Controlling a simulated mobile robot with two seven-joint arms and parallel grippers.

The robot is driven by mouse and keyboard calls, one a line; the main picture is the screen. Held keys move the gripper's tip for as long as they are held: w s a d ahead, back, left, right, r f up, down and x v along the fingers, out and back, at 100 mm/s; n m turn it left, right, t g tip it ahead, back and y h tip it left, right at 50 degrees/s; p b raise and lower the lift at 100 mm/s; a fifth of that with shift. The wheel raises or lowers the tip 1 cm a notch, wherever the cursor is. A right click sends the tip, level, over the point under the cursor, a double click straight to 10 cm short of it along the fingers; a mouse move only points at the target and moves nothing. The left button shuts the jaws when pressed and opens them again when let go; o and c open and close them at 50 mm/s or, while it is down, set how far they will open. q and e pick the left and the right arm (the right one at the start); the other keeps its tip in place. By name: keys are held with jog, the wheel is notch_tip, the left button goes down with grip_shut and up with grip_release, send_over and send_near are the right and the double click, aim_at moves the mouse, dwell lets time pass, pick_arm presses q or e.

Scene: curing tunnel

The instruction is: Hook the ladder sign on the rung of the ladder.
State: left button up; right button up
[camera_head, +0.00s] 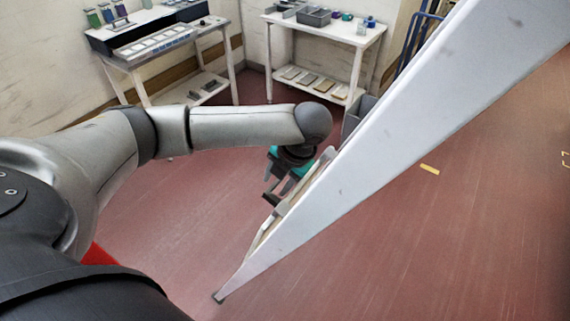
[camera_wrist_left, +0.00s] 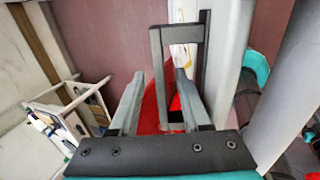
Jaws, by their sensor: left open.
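The pale grey ladder (camera_head: 400,130) runs from the upper right down to a foot at the lower middle of the head view. Its rail also shows in the left wrist view (camera_wrist_left: 229,50). My left gripper (camera_head: 276,196) is at the ladder's left side, low down. In the left wrist view it (camera_wrist_left: 160,74) is open, and one upright of a dark grey rectangular frame (camera_wrist_left: 157,55) appears between its fingers. I cannot tell whether this frame belongs to the sign. A white piece with yellow marks (camera_wrist_left: 183,50) shows behind it, partly hidden. The right gripper is out of view.
A white table (camera_head: 335,28) with bins and a lower shelf stands at the back. Another white workbench (camera_head: 130,62) stands at the back left. A grey bin (camera_head: 357,112) is behind the ladder. The red floor right of the ladder is open, with a yellow mark (camera_head: 429,169).

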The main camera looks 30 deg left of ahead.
pick_arm(q)
jog(key=v, duration=1.4)
jog(key=shift+r, duration=0.25)
